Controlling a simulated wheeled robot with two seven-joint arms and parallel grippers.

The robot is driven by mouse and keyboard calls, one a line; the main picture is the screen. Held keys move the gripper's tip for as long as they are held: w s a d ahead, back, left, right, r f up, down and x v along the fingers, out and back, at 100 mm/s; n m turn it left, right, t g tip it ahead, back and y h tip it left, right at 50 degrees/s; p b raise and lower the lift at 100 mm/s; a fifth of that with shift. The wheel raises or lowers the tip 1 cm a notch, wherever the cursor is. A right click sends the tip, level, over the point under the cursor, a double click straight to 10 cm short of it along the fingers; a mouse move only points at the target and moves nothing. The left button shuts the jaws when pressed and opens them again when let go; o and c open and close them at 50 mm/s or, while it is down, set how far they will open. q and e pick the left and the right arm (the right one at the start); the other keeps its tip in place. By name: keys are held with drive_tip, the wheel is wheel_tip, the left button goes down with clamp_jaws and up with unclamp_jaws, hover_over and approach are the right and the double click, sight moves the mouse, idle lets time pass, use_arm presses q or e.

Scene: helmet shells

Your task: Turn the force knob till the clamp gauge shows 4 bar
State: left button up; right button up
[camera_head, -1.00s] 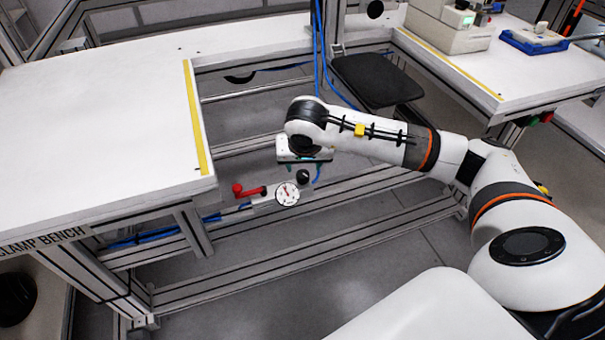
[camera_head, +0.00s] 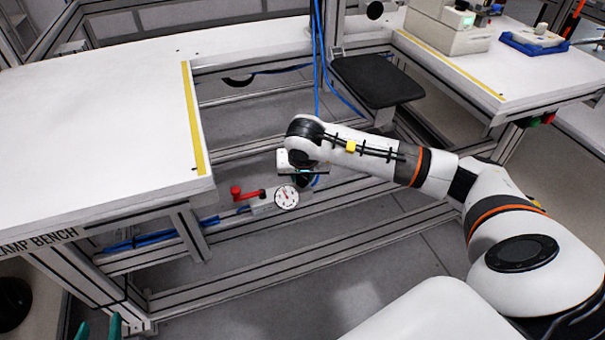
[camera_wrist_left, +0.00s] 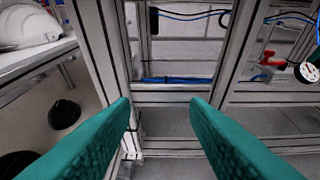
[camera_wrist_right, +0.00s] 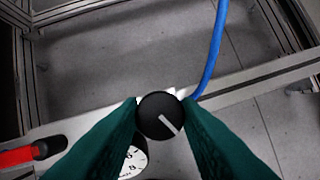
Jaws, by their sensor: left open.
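The force knob (camera_wrist_right: 160,116) is black and round with a white pointer line, toward the lower right in the right wrist view. My right gripper (camera_head: 302,175) is down at it, with the teal fingertips (camera_wrist_right: 161,104) on either side of the knob; I cannot tell whether they press on it. The clamp gauge (camera_head: 286,197) is a white dial beside the knob. Its needle is too small to read, and a finger partly covers the dial (camera_wrist_right: 133,160) in the right wrist view. My left gripper (camera_head: 99,328) is open and empty at the lower left, far from the knob.
A red lever (camera_head: 247,193) sits left of the gauge on the same frame rail. A blue hose (camera_wrist_right: 214,50) rises close to the knob. The white clamp bench (camera_head: 100,120) stands left. A black pad (camera_head: 377,80) and another bench (camera_head: 480,70) are behind.

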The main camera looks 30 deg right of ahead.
drive_tip(key=shift+c, duration=0.8)
drive_tip(key=shift+m, duration=0.4)
drive_tip(key=m, duration=0.2)
drive_tip(key=m+g+h+p, duration=0.1)
drive_tip(key=m, duration=0.1)
drive_tip(key=shift+w+a+r+h, duration=0.1)
drive_tip(key=shift+h, duration=0.2)
drive_tip(key=shift+m, duration=0.4)
use_arm(q)
drive_tip(key=s+f+g, duration=0.1)
drive_tip(key=s+a+f+g, duration=0.1)
drive_tip(key=s+f+g+y, duration=0.1)
drive_tip(key=f, duration=0.1)
drive_tip(key=shift+s+a+g, duration=0.35)
drive_tip(key=shift+g, duration=0.05)
use_arm(e)
drive_tip(key=o, duration=1)
drive_tip(key=shift+g, duration=0.3)
